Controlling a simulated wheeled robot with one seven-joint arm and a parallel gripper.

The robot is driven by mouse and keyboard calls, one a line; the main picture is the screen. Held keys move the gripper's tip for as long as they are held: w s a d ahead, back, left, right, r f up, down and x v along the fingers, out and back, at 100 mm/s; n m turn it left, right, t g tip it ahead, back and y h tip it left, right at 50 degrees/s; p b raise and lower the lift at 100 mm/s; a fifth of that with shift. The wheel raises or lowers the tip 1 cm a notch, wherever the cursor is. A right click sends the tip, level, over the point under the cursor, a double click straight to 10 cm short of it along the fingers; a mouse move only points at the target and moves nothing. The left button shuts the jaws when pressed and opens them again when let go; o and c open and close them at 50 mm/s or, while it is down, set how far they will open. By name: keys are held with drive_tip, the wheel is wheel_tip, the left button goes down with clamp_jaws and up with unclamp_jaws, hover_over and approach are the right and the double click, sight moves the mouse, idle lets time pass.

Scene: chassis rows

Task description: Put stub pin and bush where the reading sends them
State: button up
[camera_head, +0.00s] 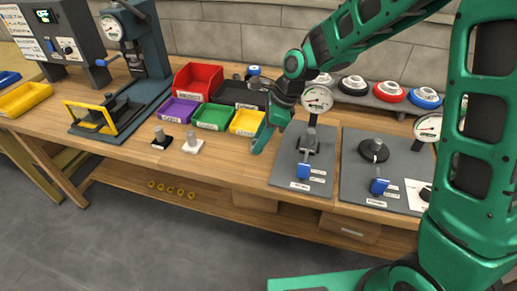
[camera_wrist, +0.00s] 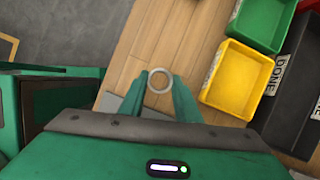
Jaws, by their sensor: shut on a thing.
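My gripper (camera_head: 268,135) is over the bench, between the yellow bin and the left gauge plate. In the wrist view its two green fingers (camera_wrist: 170,90) are shut on a small grey ring (camera_wrist: 160,81), which looks like the bush. Its hole faces the camera. In the head view I cannot make the ring out. A black-topped post (camera_head: 161,138) and a pale post (camera_head: 192,143) stand on small bases at the bench front; I cannot tell whether either is the stub pin. The left gauge (camera_head: 317,98) and right gauge (camera_head: 428,127) stand on grey plates; their readings are too small to tell.
Red (camera_head: 197,78), purple (camera_head: 178,110), green (camera_head: 213,117) and yellow (camera_head: 246,122) bins and a black tray (camera_wrist: 292,85) marked DONE stand close together left of my gripper. A press (camera_head: 140,45) is further left. Several coloured round objects (camera_head: 387,91) line the back.

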drive_tip(key=shift+f, duration=2)
drive_tip(key=o, duration=1.2)
drive_tip(key=shift+f, duration=0.15)
drive_tip(key=v, duration=1.2)
